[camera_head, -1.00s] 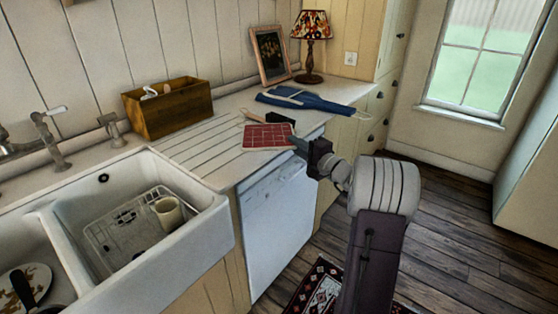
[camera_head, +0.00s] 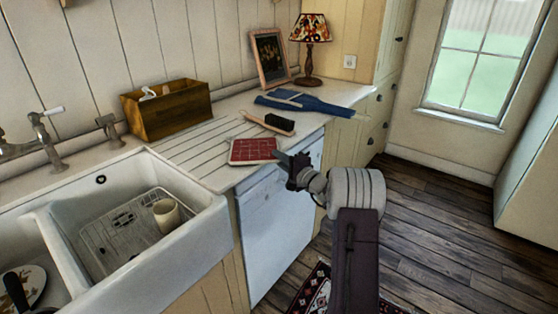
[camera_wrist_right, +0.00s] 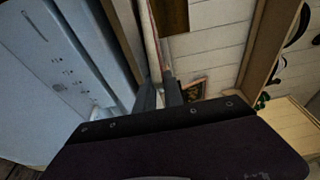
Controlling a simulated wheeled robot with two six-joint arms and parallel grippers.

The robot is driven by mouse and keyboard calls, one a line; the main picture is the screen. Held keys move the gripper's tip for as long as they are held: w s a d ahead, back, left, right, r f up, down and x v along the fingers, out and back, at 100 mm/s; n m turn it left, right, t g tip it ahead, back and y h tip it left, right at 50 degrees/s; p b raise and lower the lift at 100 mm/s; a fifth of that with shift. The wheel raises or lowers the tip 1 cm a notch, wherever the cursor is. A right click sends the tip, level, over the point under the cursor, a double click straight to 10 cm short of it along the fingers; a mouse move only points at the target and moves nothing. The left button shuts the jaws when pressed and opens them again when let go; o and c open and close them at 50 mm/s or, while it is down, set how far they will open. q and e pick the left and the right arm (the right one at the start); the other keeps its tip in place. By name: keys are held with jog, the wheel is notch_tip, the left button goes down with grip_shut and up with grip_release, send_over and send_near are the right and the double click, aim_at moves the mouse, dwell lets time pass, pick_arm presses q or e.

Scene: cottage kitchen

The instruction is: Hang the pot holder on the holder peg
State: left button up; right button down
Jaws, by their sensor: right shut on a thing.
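The pot holder (camera_head: 254,151) is a red square with a pale grid and pale edging, at the counter's front edge in the head view. My right gripper (camera_head: 284,158) is shut on its right edge. The wrist view shows the right fingers (camera_wrist_right: 160,95) with the pot holder (camera_wrist_right: 154,45) between them, edge-on as a thin red and pale strip. I cannot tell whether its far side touches the counter. I cannot make out the holder peg in either view. My left gripper is out of view.
A brush (camera_head: 270,123) lies just behind the pot holder, and a blue folded cloth (camera_head: 305,104) lies farther back. A wooden box (camera_head: 168,110), lamp (camera_head: 308,50) and picture frame (camera_head: 270,58) stand along the wall. The sink (camera_head: 150,235) is at left.

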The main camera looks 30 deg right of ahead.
jog(key=shift+f, duration=0.15)
jog(key=c, duration=1.9)
grip_release()
jog(key=shift+f, duration=0.1)
jog(key=o, duration=0.4)
jog(key=shift+o, duration=0.2)
jog(key=s, duration=0.9)
jog(key=shift+d+p, duration=0.3)
jog(key=shift+p, duration=0.05)
